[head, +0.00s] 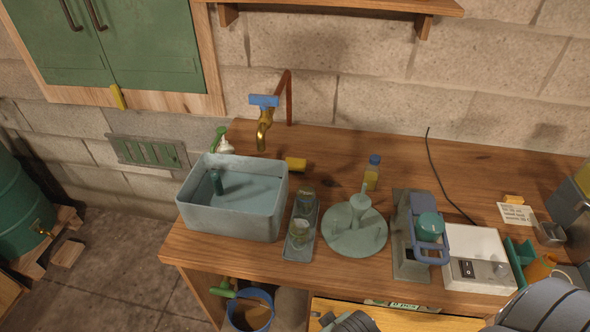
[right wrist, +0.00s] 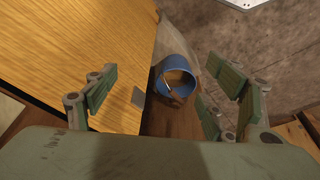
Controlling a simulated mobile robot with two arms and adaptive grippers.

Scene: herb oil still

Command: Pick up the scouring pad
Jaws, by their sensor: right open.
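I cannot single out a scouring pad for certain. A small yellow block (head: 296,164), which may be it, lies on the wooden counter behind the basin's right corner, near the brass tap. My right gripper (right wrist: 168,88) is open in the right wrist view, its green-padded fingers spread wide with nothing between them. Below, between the fingers, a blue bucket (right wrist: 163,66) shows, well apart from them; what it holds is unclear. No left gripper can be made out in the head view.
The grey basin (head: 232,222) stands at the counter's left end. Right of it are a tray (head: 298,255) with glass jars, a round green lidded piece (head: 354,235), a bottle (head: 372,172) and a white switch box (head: 479,262). A bucket (head: 250,311) sits below the counter.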

